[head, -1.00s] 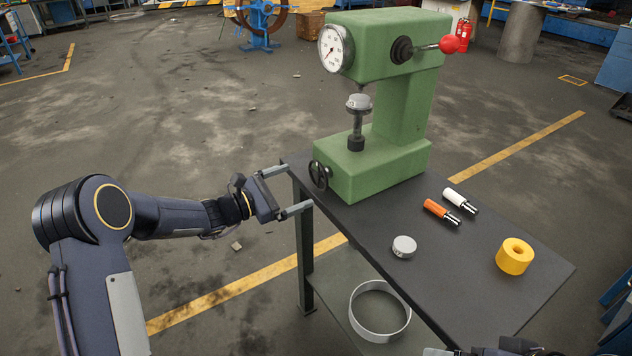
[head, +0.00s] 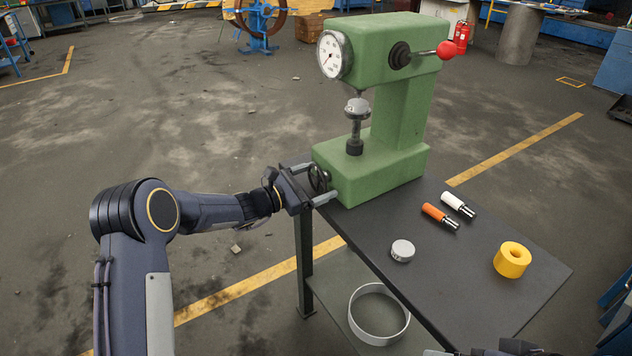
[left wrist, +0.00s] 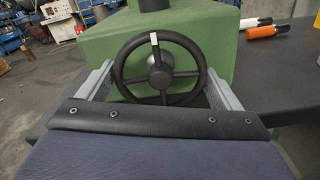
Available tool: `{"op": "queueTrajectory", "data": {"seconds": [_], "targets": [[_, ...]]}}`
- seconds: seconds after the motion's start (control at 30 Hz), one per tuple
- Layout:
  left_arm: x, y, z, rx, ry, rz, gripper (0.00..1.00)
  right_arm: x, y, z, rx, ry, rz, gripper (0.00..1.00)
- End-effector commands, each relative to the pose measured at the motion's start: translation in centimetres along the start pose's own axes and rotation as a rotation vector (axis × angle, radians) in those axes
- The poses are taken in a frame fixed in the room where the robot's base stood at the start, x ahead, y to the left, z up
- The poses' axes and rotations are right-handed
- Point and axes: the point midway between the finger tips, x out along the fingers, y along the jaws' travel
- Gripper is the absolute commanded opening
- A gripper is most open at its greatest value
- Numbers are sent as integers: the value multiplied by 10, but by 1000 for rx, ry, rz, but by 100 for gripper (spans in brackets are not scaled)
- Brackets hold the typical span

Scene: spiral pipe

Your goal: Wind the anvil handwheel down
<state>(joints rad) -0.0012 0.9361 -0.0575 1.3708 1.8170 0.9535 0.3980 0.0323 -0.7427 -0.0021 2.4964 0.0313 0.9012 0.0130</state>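The anvil handwheel (head: 319,178) is a small black spoked wheel on the left face of the green tester (head: 380,172). In the left wrist view the handwheel (left wrist: 157,68) faces me, with a pale mark at the top of its rim. My left gripper (head: 318,184) is open, with one finger on each side of the wheel; I cannot tell whether they touch it. The anvil (head: 357,108) is a silver disc on a dark screw, standing below the gauge head with a gap. My right gripper (head: 500,349) shows only partly at the bottom edge.
A metal ring (head: 379,314) lies on the lower shelf.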

Motion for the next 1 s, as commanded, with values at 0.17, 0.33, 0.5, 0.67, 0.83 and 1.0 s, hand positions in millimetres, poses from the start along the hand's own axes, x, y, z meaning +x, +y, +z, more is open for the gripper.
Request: {"op": "queueTrajectory", "data": {"seconds": [0.17, 0.33, 0.5, 0.67, 0.83, 1.0], "targets": [[0, 0, 0, 0, 0, 0, 62, 0, 0, 0, 0, 0, 0, 100], [0, 0, 0, -4, 0, 0, 56, 0, 0, 0, 0, 0, 0, 100], [-1, 0, 0, -43, 0, 1, 56, -2, -1, -1, 0, 0, 0, 100], [-1, 0, 1, -127, 0, 1, 56, -4, -2, -2, 0, 0, 0, 100], [-1, 0, 2, -254, 0, 1, 56, -9, -4, -5, 0, 0, 0, 100], [-1, -1, 2, -382, 0, 1, 56, -15, -7, -8, 0, 0, 0, 100]]}}
